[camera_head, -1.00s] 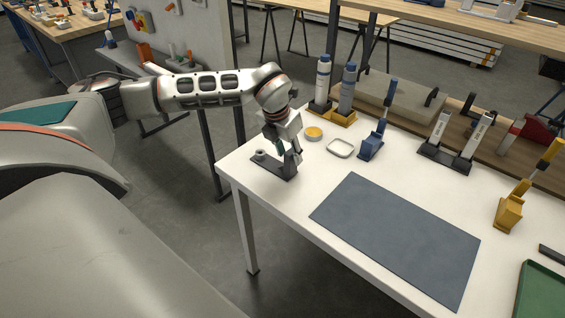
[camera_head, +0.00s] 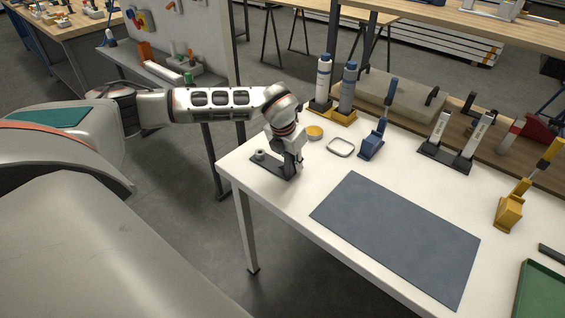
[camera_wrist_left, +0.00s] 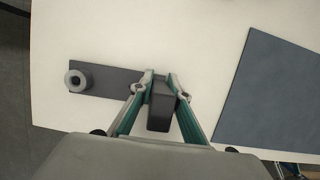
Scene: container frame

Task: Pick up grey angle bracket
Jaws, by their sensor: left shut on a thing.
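The grey angle bracket (camera_head: 268,165) is a dark plate lying flat at the left end of the white table, with an upright part at its right end and a round grey piece near its left end. In the left wrist view its flat plate (camera_wrist_left: 112,83) shows to the left of the fingers. My left gripper (camera_head: 290,168) comes down from above over the right end. In the left wrist view the left gripper (camera_wrist_left: 161,88) is shut on the bracket's upright part, with a finger on each side.
A dark grey mat (camera_head: 397,238) lies right of the bracket. A yellow round dish (camera_head: 314,132), a white square dish (camera_head: 340,148) and a blue holder (camera_head: 371,147) stand behind. A green tray (camera_head: 541,292) is at the far right.

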